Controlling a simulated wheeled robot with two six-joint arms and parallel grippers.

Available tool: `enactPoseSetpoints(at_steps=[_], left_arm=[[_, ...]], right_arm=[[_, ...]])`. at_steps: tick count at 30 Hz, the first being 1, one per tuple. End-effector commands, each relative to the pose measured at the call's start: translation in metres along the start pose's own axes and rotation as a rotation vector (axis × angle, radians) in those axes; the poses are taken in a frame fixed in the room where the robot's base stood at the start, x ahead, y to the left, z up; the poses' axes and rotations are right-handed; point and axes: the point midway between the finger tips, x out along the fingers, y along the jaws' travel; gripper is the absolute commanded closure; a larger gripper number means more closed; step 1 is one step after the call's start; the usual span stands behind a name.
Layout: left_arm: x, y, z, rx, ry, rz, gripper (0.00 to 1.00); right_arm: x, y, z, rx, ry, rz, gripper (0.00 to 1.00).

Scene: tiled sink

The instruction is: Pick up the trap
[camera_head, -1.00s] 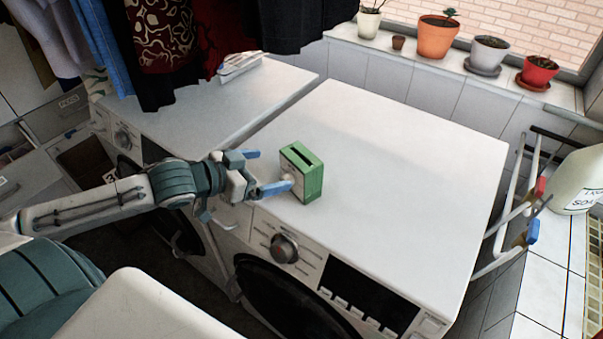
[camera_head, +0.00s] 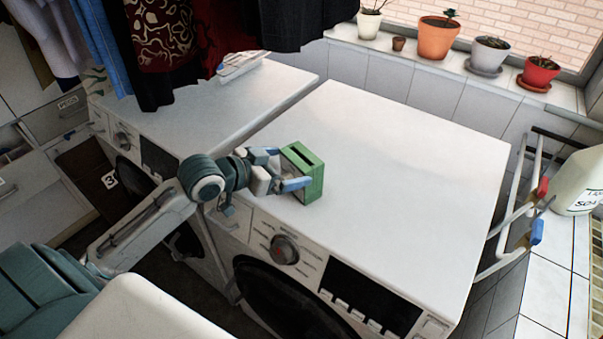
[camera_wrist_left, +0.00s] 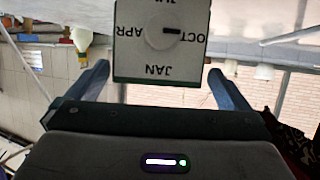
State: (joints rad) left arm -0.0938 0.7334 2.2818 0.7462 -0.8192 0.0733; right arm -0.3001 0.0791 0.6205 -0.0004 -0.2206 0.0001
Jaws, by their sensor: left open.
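The trap appears to be the green box (camera_head: 312,178) with a dark slot in its top, standing upright near the front left of the right-hand washing machine's top. Its pale face with a dial and month letters shows upside down in the left wrist view (camera_wrist_left: 136,52). My left gripper (camera_head: 290,168) is open at the box's left side, its blue fingers on either side of the dial face. In the left wrist view my left gripper (camera_wrist_left: 158,72) has its fingertips close beside the box's edges; contact cannot be told. My right gripper is not in view.
The washing machine top (camera_head: 400,165) is clear right of the box. A second machine (camera_head: 220,105) stands at left, with clothes (camera_head: 165,45) hanging above. Potted plants (camera_head: 437,36) line the window sill. A rack (camera_head: 515,210) and soap bottle (camera_head: 577,182) are at right.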

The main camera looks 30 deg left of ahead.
Motion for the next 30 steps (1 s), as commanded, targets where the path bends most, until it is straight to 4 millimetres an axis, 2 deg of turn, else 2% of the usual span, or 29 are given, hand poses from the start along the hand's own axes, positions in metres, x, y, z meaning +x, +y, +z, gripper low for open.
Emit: enactPoseSetpoints(at_steps=[5,18,29,30], left_arm=[[0.008,0.0,-0.003,-0.005,0.003,-0.001,0.0],[0.047,0.002,-0.004,-0.003,0.002,-0.001,0.0],[0.052,0.002,-0.002,0.001,0.0,-0.001,0.0],[0.052,0.002,-0.002,0.001,0.0,-0.001,0.08]], right_arm=[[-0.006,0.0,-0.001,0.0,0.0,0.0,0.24],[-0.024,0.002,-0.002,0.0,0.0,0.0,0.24],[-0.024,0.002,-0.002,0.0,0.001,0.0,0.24],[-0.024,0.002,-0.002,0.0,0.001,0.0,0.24]])
